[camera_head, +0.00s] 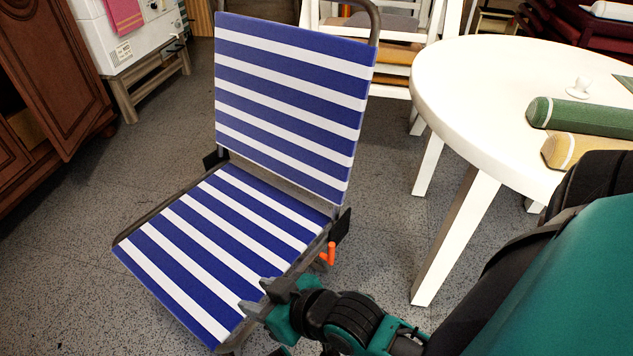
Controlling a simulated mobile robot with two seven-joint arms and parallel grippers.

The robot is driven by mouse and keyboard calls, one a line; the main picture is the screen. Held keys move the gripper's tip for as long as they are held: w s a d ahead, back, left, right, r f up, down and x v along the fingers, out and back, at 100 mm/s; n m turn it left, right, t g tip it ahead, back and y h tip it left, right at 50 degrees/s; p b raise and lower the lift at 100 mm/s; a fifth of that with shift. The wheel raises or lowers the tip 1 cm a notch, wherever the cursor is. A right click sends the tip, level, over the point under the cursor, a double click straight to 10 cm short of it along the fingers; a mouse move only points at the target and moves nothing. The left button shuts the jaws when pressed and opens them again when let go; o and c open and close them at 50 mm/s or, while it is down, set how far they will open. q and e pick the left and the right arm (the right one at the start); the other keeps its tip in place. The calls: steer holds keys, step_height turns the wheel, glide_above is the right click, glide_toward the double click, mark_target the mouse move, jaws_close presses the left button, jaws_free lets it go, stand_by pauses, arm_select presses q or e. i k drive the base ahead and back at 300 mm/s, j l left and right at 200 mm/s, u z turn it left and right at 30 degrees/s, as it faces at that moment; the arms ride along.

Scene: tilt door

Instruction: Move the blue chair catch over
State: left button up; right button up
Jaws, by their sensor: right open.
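A folding chair (291,95) with blue and white stripes stands open in the middle, its backrest upright and tilted slightly back. Its striped seat (222,243) reaches toward the lower left. My left gripper is not in view.
A round white table (470,90) stands at the right, with green (580,117) and yellow (590,150) rolls on it. A brown wooden cabinet (50,75) stands at the left. White chairs are behind. Speckled floor is clear between the striped chair and the table.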

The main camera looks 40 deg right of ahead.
mark_target(330, 258)
steer(key=k+l+u, duration=0.1)
steer(key=l+u, duration=0.15)
steer(key=l, duration=0.2)
steer(key=k+l+u, duration=0.25)
steer(key=l, duration=0.15)
steer(key=i+l, duration=0.15)
steer(key=l, duration=0.2)
steer(key=i+l, duration=0.15)
steer(key=l, duration=0.2)
